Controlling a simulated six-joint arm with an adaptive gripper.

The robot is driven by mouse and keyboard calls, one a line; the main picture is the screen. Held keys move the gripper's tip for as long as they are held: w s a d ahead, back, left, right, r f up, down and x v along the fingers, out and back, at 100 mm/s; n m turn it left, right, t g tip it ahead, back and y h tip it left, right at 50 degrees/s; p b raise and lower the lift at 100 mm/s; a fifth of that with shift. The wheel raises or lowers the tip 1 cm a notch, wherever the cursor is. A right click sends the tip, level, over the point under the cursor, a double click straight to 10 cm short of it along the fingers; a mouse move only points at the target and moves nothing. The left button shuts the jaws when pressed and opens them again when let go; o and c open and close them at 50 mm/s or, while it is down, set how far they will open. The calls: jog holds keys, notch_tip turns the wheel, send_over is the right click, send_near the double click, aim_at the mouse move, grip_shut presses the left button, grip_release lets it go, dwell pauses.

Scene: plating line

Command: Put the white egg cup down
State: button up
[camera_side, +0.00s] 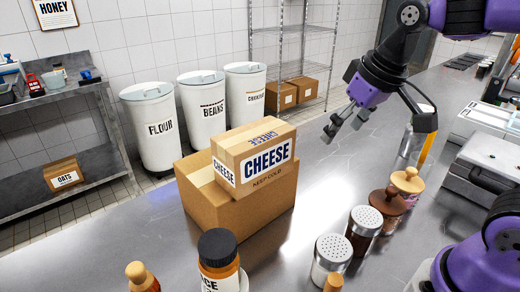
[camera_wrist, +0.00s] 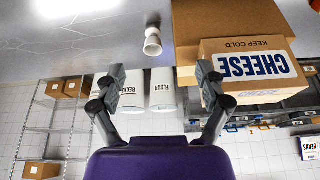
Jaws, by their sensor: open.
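A small white egg cup (camera_wrist: 152,42) shows in the wrist view, upside down in the picture. It appears to stand on the steel counter (camera_wrist: 100,35) beside the cardboard boxes. I cannot make it out in the side view. My gripper (camera_side: 345,119) hangs above the counter to the right of the boxes in the side view. In the wrist view its fingers (camera_wrist: 160,82) are spread wide, with nothing between them. The egg cup is beyond the fingertips and apart from them.
A small cheese box (camera_side: 256,158) sits on a larger carton (camera_side: 220,205). Several shakers, including a metal-topped one (camera_side: 331,255), and an orange-labelled jar (camera_side: 218,262) line the near side. White bins (camera_side: 207,105) stand behind the counter. The counter below my gripper looks clear.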

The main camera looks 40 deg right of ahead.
jog(key=s+f+t, duration=0.1)
jog(key=s+f, duration=0.1)
jog(key=s, duration=0.4)
jog(key=shift+a+f+n, duration=0.2)
jog(key=shift+a+n, duration=0.2)
jog(key=shift+s+f, duration=0.1)
jog(key=c, duration=0.7)
jog(key=shift+w+d, duration=0.1)
jog(key=shift+w, duration=0.3)
grip_shut()
jog(key=m+g, duration=0.1)
jog(key=g, duration=0.1)
send_near(299, 188)
jog(key=x, duration=0.2)
jog(key=s+x, duration=0.1)
jog(key=x, duration=0.2)
jog(key=shift+f, duration=0.3)
jog(key=shift+w+f, duration=0.15)
jog(key=shift+w, duration=1.9)
